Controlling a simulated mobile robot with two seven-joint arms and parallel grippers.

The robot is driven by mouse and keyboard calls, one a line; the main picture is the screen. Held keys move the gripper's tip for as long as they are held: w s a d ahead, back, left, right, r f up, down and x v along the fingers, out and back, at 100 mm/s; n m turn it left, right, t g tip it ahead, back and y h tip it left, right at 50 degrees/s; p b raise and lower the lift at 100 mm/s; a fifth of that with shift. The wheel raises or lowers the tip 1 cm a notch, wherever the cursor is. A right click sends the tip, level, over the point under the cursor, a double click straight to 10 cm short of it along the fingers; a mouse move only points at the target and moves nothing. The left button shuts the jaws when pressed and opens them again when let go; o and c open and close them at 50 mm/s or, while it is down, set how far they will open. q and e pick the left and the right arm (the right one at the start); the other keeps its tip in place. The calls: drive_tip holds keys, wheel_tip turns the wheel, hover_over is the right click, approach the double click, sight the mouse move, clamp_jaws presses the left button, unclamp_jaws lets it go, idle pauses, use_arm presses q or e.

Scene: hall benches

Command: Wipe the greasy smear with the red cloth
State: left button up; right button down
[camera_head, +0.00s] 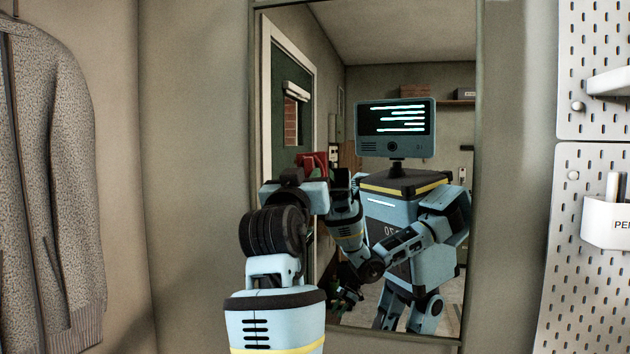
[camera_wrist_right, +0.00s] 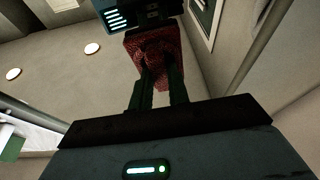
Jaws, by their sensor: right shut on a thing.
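The red cloth (camera_wrist_right: 150,45) is pinched between the dark fingers of my right gripper (camera_wrist_right: 162,85) in the right wrist view. In the head view my right arm rises from the bottom, and red cloth (camera_head: 313,160) shows just past its wrist, against the mirror (camera_head: 405,50). The wrist hides the fingertips there, and the real cloth and its reflection are hard to tell apart. I cannot tell whether the cloth touches the glass. I cannot make out a greasy smear. My left gripper itself is not in view.
The mirror reflects my own body and the room behind me. A grey jacket (camera_head: 50,190) hangs at the left. A white pegboard (camera_head: 590,120) with a pen holder (camera_head: 607,222) is at the right. Bare wall lies on both sides of the mirror.

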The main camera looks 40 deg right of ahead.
drive_tip(key=shift+a, duration=0.2)
drive_tip(key=shift+s+a+r, duration=0.15)
drive_tip(key=shift+s+a, duration=0.9)
drive_tip(key=shift+a, duration=0.05)
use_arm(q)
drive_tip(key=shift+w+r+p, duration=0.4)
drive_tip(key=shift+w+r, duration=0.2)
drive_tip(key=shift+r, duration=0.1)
use_arm(e)
drive_tip(key=shift+s+a, duration=0.9)
drive_tip(key=shift+a, duration=0.2)
drive_tip(key=shift+a, duration=0.1)
